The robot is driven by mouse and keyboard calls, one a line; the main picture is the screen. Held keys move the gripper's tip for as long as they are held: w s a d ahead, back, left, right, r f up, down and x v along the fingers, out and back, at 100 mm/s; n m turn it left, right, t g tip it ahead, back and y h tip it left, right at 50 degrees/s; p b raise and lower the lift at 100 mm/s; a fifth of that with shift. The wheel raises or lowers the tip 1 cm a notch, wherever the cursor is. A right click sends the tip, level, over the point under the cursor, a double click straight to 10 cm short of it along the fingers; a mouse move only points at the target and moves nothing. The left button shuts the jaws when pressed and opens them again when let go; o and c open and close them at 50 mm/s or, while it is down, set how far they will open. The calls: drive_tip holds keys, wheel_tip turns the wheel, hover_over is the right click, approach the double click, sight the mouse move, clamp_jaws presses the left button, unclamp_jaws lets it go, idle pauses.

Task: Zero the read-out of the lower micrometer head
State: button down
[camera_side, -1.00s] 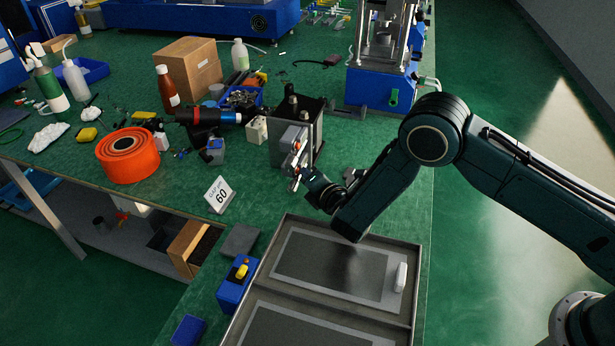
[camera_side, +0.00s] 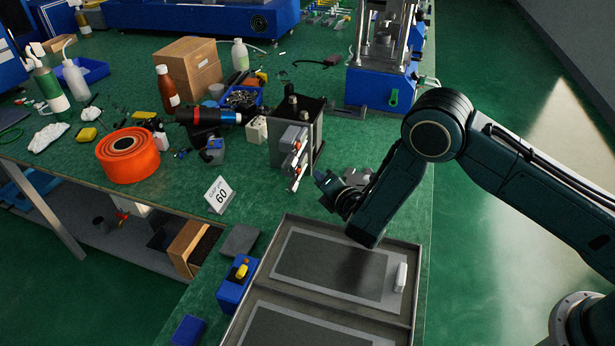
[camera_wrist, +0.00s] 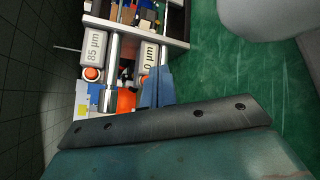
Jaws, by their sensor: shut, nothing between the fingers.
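The right read-out (camera_wrist: 149,53), which seems to be the lower head, shows "0 µm". My fingers are close below it, so I cannot tell whether a digit before the 0 is hidden. My gripper (camera_side: 326,181) is shut and empty, to the right of the lower head (camera_side: 296,180) with a visible gap.
A card reading 60 (camera_side: 219,195) stands left of the fixture. A grey two-part tray (camera_side: 417,290) lies in front under my arm. A blue box with a yellow switch (camera_side: 237,282) is beside it. A blue-based press (camera_side: 380,88) stands behind. Bench clutter lies left.

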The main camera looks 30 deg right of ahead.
drive_tip(key=shift+s+d, duration=1.05)
drive_tip(key=shift+s, duration=0.05)
drive_tip(key=shift+w+r, duration=0.1)
drive_tip(key=w+r+m, duration=0.3)
drive_tip(key=r+m, duration=0.1)
drive_tip(key=r, duration=0.3)
drive_tip(key=s+d+r+m+g+h, duration=0.2)
drive_tip(key=s+d+r+m, duration=0.2)
drive_tip(key=d+r+m, duration=0.3)
drive_tip(key=s+d+r+m+g+h, duration=0.2)
drive_tip(key=s+d+r+m, duration=0.2)
drive_tip(key=d+r+m, duration=0.45)
drive_tip(key=s+d+r+m+g+y, duration=0.1)
drive_tip(key=s+r+g, duration=0.1)
drive_tip(key=s+r, duration=0.35)
drive_tip(key=s+r+m+g, duration=0.1)
drive_tip(key=s+r, duration=0.1)
drive_tip(key=s, duration=0.7)
drive_tip(key=s+a+m+g+y, duration=0.1)
drive_tip(key=s+m+g+y, duration=0.1)
drive_tip(key=s, duration=1.7)
drive_tip(key=shift+a+m+g+y, duration=0.2)
drive_tip(key=shift+m+g+y, duration=0.2)
drive_tip(key=shift+m, duration=0.15)
